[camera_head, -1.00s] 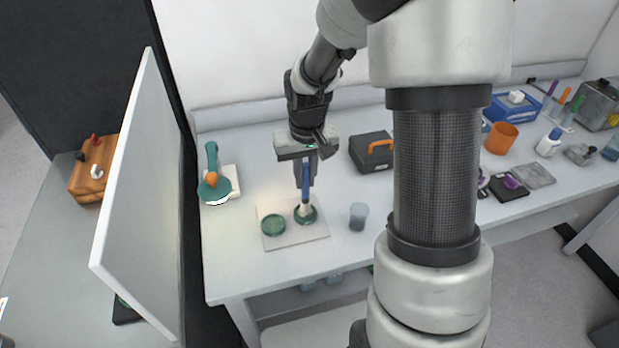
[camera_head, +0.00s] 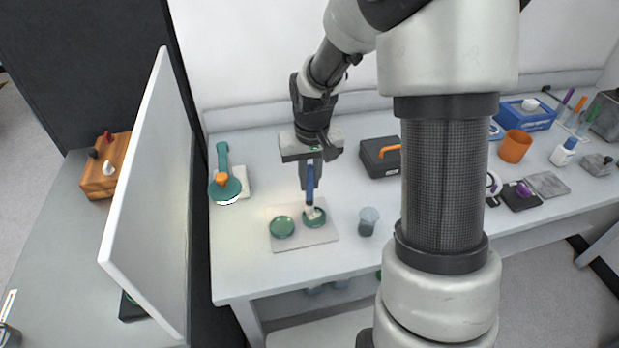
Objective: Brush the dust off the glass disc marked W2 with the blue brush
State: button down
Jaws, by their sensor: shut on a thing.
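My gripper (camera_head: 309,167) points down over the bench and is shut on the blue brush (camera_head: 310,186). The brush is held nearly upright, with its pale bristles at the lower end. The bristles are over the right-hand green glass disc (camera_head: 319,220) and appear to touch it, hiding part of its top. A second green glass disc (camera_head: 282,227) lies to its left, uncovered. Both rest on a pale square plate (camera_head: 302,244). Markings on the discs are too small to read, so I cannot tell which is W2. Dust cannot be made out.
A teal tool with an orange knob (camera_head: 222,182) is at the left. A black case (camera_head: 379,157) is behind the cup. A white upright panel (camera_head: 150,200) borders the bench's left side. The bench front is clear.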

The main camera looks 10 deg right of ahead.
jog(key=shift+f, duration=0.3)
jog(key=shift+s+d, duration=0.1)
jog(key=shift+s+d, duration=0.15)
jog(key=shift+d, duration=0.05)
dwell(0.3)
jog(key=shift+s+d, duration=0.55)
jog(key=shift+d, duration=0.1)
jog(key=shift+s+d, duration=0.1)
jog(key=shift+d, duration=0.05)
jog(key=shift+r, duration=0.2)
jog(key=shift+r, duration=0.35)
dwell(0.5)
